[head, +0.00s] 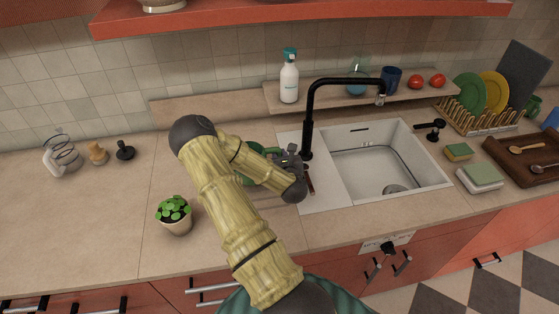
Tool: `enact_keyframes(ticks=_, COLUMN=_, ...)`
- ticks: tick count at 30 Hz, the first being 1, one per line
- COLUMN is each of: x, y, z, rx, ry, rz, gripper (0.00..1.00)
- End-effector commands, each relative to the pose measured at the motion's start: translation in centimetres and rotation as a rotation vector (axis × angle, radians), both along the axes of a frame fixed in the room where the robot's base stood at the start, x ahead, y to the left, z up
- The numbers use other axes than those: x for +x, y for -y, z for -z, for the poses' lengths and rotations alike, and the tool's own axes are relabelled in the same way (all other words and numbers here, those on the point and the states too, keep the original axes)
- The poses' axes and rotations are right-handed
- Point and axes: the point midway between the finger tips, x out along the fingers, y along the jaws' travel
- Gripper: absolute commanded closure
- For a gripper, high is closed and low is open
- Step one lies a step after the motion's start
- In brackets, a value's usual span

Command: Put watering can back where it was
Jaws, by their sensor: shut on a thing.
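A green thing, seemingly the watering can (257,148), shows in small parts behind my arm, left of the sink. Most of it is hidden by my arm, so its spout, handle and tilt cannot be made out. My gripper (293,158) is at the right side of it, by the sink's left edge, and is shut on it. Whether the can touches the counter cannot be told.
A potted plant (174,214) stands front left on the counter (90,220). The black faucet (309,120) rises close right of my gripper, beside the white sink (385,165). A spray bottle (289,82) stands on the raised ledge behind. The left counter is mostly clear.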

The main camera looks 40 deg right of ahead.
Motion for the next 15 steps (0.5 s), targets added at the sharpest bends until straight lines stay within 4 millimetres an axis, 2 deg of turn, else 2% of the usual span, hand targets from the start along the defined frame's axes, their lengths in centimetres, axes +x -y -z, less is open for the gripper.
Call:
enact_keyframes(ticks=6, x=-0.1, y=0.1, z=2.4, rx=0.002, ry=0.002, rz=0.002, gripper=1.00)
enact_keyframes(ticks=15, x=0.0, y=0.0, z=2.7, rx=0.001, ry=0.004, rz=0.001, gripper=1.00)
